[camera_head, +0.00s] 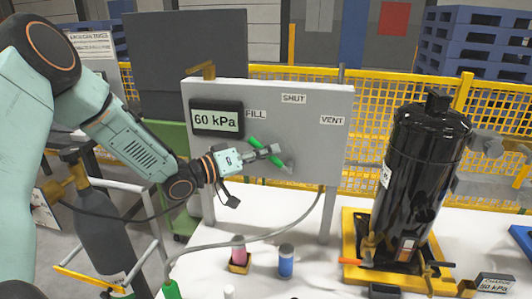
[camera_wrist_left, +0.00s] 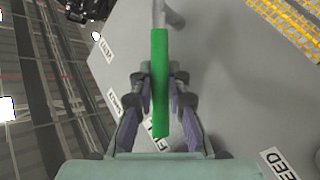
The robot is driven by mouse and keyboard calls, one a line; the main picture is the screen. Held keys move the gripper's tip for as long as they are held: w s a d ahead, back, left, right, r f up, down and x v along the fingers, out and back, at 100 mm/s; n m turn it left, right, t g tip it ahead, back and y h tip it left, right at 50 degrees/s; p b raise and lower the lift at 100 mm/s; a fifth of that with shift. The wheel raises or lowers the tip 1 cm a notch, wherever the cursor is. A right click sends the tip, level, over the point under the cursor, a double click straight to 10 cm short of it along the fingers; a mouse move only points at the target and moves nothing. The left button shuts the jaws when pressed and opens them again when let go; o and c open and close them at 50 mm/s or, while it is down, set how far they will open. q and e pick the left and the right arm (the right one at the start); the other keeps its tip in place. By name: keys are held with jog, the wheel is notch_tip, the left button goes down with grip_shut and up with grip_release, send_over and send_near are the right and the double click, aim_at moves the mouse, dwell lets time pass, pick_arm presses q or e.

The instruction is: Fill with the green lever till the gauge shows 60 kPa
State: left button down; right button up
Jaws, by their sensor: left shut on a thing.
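The gauge (camera_head: 217,120) on the grey panel (camera_head: 312,148) reads 60 kPa. The green lever (camera_head: 266,151) slants up and left from its pivot, its free end toward the FILL label (camera_head: 256,114). My left gripper (camera_head: 277,151) reaches in from the left and is shut on the lever. In the left wrist view the green lever (camera_wrist_left: 160,85) runs between the fingers of my left gripper (camera_wrist_left: 160,80), and its end partly covers the FILL label. My right gripper is not in view.
SHUT (camera_head: 293,98) and VENT (camera_head: 331,120) labels are on the panel. A black tank (camera_head: 420,165) stands on a yellow base at the right. A hose (camera_head: 270,232) crosses the white table, near small pink and blue containers (camera_head: 286,262). A yellow fence is behind.

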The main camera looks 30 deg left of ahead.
aim_at(288, 168)
pick_arm(q)
jog(key=shift+d+r+p, duration=0.1)
jog(key=shift+r+p, duration=0.05)
jog(key=shift+p, duration=0.3)
jog(key=d+r+m+g+y+p, duration=0.1)
jog(key=m+p, duration=0.1)
jog(key=p, duration=0.3)
jog(key=w+d+r+m+g+y+p, duration=0.1)
jog(key=d+g+y+p, duration=0.1)
jog(key=p, duration=0.3)
jog(key=shift+d+r+m+y, duration=0.2)
jog(key=shift+m+y, duration=0.1)
jog(key=shift+m, duration=0.1)
jog(key=shift+d+m+g+y+p, duration=0.3)
jog(key=shift+d+g+y+p, duration=0.1)
jog(key=shift+g+p, duration=0.15)
jog(key=shift+w+d+m+g+y+p, duration=0.25)
jog(key=shift+d+m+y+p, duration=0.25)
jog(key=shift+y, duration=0.2)
jog(key=c, duration=1.6)
grip_release()
jog(key=shift+o, duration=0.2)
jog(key=shift+s, duration=0.1)
